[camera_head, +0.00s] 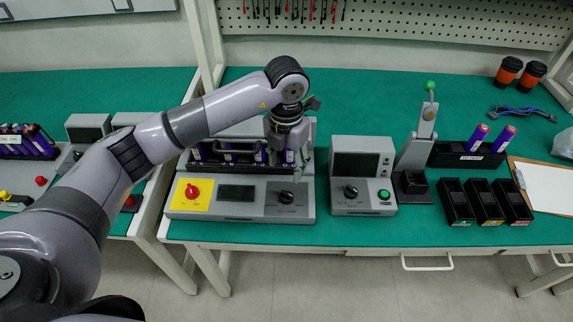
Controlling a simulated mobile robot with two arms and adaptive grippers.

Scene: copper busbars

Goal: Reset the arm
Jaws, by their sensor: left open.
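My left arm comes in from the lower left and arches over the green bench. My left gripper (290,158) points down at the right part of a large grey device (312,205) with a yellow panel, a red knob and a dark display. The gripper is open; a purple cell shows right by its fingers, and I cannot tell whether they touch it. Several purple cells (262,153) stand in the device's rack behind a handle, partly hidden by my arm. My right gripper is not in view.
A grey tester (342,205) with a green button stands right of the device. Further right are a lever press (418,150), a black holder (448,154) with two purple cells, black bins (485,205) and a clipboard (550,190). Bare green bench (350,105) lies behind.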

